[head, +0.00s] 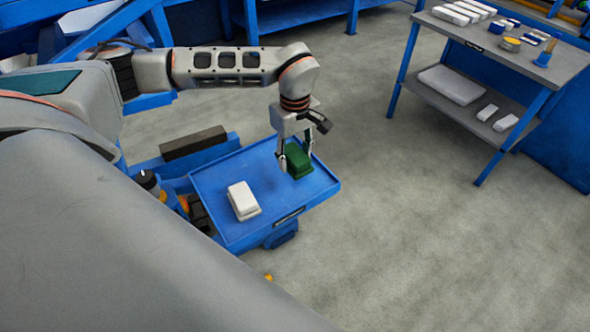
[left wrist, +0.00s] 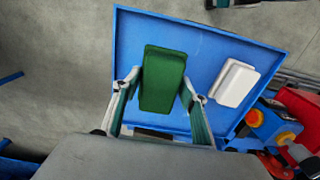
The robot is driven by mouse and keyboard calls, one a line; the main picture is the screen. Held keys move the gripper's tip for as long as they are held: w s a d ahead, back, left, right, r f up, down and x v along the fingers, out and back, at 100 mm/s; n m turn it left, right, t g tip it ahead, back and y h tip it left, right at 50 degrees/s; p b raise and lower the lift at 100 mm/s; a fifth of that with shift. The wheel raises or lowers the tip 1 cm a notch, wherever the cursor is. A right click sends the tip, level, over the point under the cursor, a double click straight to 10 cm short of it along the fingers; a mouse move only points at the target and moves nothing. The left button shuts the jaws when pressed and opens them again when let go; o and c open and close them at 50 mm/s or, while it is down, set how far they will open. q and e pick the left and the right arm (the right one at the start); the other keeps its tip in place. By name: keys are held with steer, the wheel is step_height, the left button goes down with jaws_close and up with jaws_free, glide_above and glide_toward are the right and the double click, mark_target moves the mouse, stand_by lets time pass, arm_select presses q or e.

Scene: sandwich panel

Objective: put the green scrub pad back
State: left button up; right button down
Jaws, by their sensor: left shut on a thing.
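The green scrub pad (head: 298,161) is at the right back part of the blue tray (head: 228,226) in the head view. My left gripper (head: 296,162) reaches down over it, with one finger on either side, and is shut on it. In the left wrist view the green pad (left wrist: 163,80) lies between the two fingers (left wrist: 160,92), over the blue tray (left wrist: 200,45). I cannot tell whether the pad touches the tray floor. My right gripper is not in view.
A white pad-like block (head: 243,200) lies on the tray, left of the green pad; it also shows in the left wrist view (left wrist: 235,83). A grey workbench (head: 480,45) with white blocks and small items stands at upper right. Open floor (head: 420,230) lies between.

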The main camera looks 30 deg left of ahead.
mark_target(295, 153)
arm_select(q)
steer(key=shift+f, duration=2.8)
steer(key=shift+f, duration=0.15)
steer(key=o, duration=1.1)
steer(key=shift+c, duration=0.2)
step_height(295, 153, up, 12)
steer(key=shift+r, duration=0.15)
